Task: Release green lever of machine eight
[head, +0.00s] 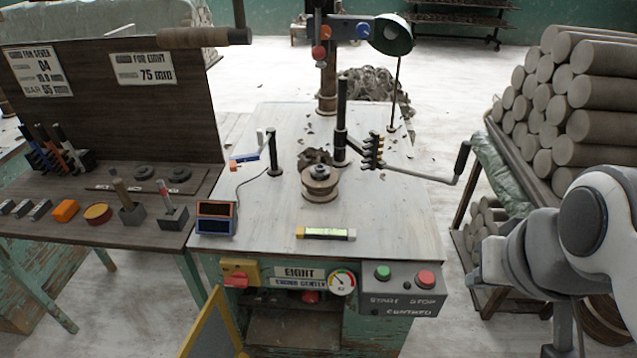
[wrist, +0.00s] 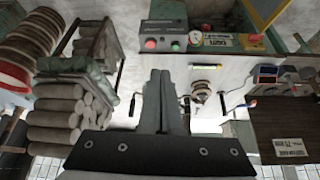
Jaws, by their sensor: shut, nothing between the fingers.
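The machine labelled "EIGHT" (head: 299,272) stands in the middle of the head view, with a pale worktop (head: 390,215). It also shows upside down in the wrist view (wrist: 222,40). I cannot make out a lever that is clearly green. A green cup-like part (head: 392,34) hangs at the top. My gripper (wrist: 162,73) is shut and empty, apart from the machine. Its fingers do not show in the head view.
Green button (head: 383,272) and red button (head: 425,279) sit on the front panel. A yellow frame (head: 215,325) stands before the machine at lower left. A dark bench with tools (head: 60,225) is at left. A rack of stacked clay cylinders (head: 590,95) is at right.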

